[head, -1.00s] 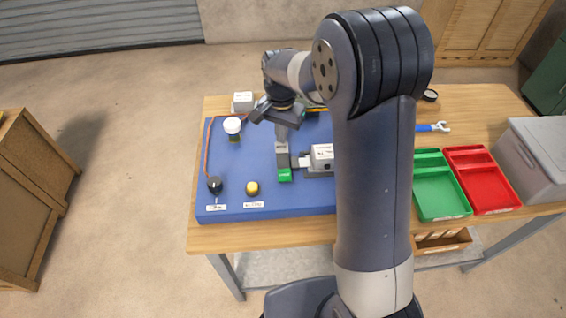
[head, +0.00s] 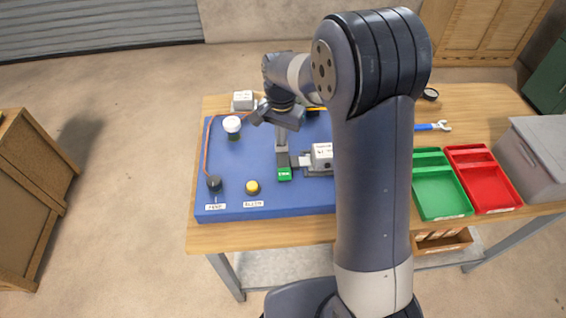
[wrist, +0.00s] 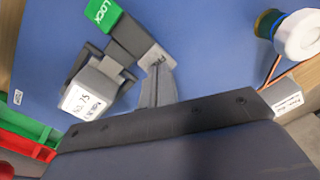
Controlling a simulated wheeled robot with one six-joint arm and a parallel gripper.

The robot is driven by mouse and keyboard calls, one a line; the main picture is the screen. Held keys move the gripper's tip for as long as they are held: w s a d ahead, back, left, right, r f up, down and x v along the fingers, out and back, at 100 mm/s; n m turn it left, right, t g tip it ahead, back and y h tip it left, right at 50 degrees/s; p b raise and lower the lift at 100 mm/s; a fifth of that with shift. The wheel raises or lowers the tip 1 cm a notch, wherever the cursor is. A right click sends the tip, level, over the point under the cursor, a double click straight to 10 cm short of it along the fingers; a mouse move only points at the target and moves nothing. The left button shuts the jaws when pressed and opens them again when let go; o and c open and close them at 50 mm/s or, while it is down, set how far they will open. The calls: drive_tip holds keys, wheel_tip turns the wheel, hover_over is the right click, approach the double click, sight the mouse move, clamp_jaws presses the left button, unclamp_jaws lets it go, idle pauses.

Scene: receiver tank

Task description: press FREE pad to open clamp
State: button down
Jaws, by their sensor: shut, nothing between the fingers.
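The toggle clamp's grey block (head: 322,155), with a white label, sits on the blue board. Left of it is a dark rocker bar (wrist: 126,36) with a green pad (head: 284,174) at its near end. My gripper (wrist: 157,60) is shut and empty, pointing down at the bar's far end. A pale pad (wrist: 152,52) shows there, mostly hidden by the fingertips, its marking unreadable. The fingertips seem to be on or just above it; contact cannot be told for sure. My gripper also shows in the head view (head: 281,148).
A white-capped post (head: 232,125), a black knob (head: 214,183) and a yellow button (head: 252,187) stand on the blue board (head: 230,160). Green (head: 440,190) and red (head: 485,180) trays lie at right. My arm hides the board's right side.

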drive_tip(key=shift+f+b, duration=0.65)
drive_tip(key=shift+f, duration=0.45)
wheel_tip(320, 180, up, 7)
drive_tip(key=p, duration=0.5)
drive_tip(key=shift+r+p, duration=0.15)
drive_tip(key=shift+p, duration=0.2)
